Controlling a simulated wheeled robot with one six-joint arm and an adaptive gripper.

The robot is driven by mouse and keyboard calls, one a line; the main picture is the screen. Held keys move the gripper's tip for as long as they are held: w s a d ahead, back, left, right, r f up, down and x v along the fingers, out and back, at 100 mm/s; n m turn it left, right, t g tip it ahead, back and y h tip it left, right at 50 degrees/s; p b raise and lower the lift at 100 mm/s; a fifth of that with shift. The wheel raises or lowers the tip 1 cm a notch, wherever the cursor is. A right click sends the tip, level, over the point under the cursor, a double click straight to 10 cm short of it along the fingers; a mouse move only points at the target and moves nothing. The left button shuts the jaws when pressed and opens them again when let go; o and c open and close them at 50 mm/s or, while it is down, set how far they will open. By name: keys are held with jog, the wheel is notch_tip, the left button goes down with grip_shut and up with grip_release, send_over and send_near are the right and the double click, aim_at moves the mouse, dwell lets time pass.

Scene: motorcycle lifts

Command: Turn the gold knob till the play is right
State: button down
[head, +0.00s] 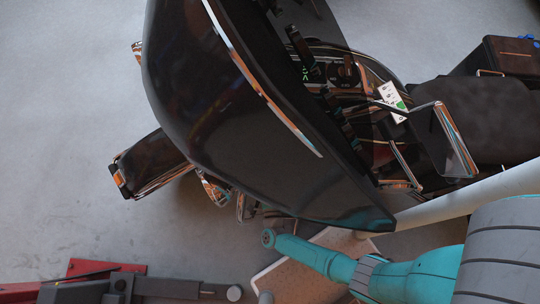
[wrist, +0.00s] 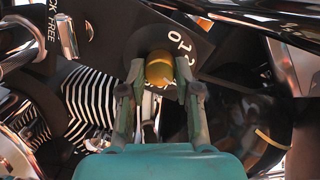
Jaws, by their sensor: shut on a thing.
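The gold knob (wrist: 159,69) sits in the middle of the wrist view, against a black plate (wrist: 205,45) with white digits beside the knob. My gripper (wrist: 160,88) is shut on the gold knob, one finger on its left side and one on its right. Part of the digits is covered by the right finger. In the head view the motorcycle's large black bodywork (head: 230,110) hides the knob and my gripper, so only part of my teal arm shows at the lower right.
A finned engine cylinder (wrist: 90,100) and chrome parts stand close on the left of the wrist view; a dark round cover (wrist: 245,125) is on the right. A white and green card (head: 392,98) is near the handlebar. Red lift parts (head: 105,267) lie lower left. Floor at left is clear.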

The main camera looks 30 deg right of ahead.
jog(key=m, duration=0.5)
jog(key=shift+f+t, duration=0.1)
jog(key=shift+t, duration=0.2)
jog(key=shift+d+m, duration=0.1)
jog(key=shift+m, duration=0.2)
jog(key=c, duration=0.8)
grip_release()
jog(key=shift+v, duration=6.05)
